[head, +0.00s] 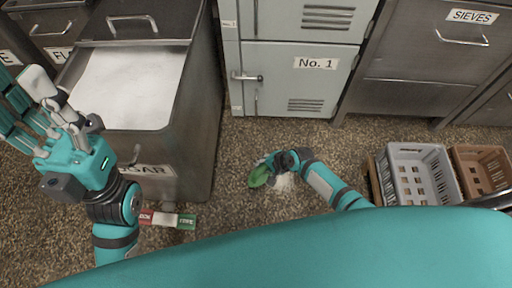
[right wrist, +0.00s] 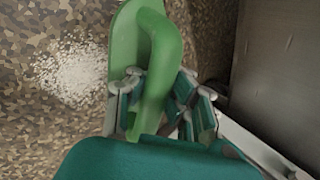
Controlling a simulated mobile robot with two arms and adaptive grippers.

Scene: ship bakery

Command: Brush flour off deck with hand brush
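The green hand brush (head: 258,177) is low over the deck in the middle of the head view. My right gripper (head: 272,164) is shut on it; in the right wrist view the fingers are around the brush's green handle (right wrist: 157,75). Whether the bristles touch the deck is hidden. A white flour patch (head: 285,183) lies on the speckled deck just right of the brush in the head view. In the right wrist view the flour (right wrist: 75,75) lies left of the brush. My left gripper (head: 30,108) is open and empty, raised at the left in front of a bin.
An open metal bin of white powder (head: 196,150) stands at left, with a red, white and green item (head: 168,220) on the deck before it. Lockers (head: 290,75) and a sieves cabinet (head: 420,95) line the back. A grey crate (head: 387,165) and a brown crate (head: 465,151) stand at right.

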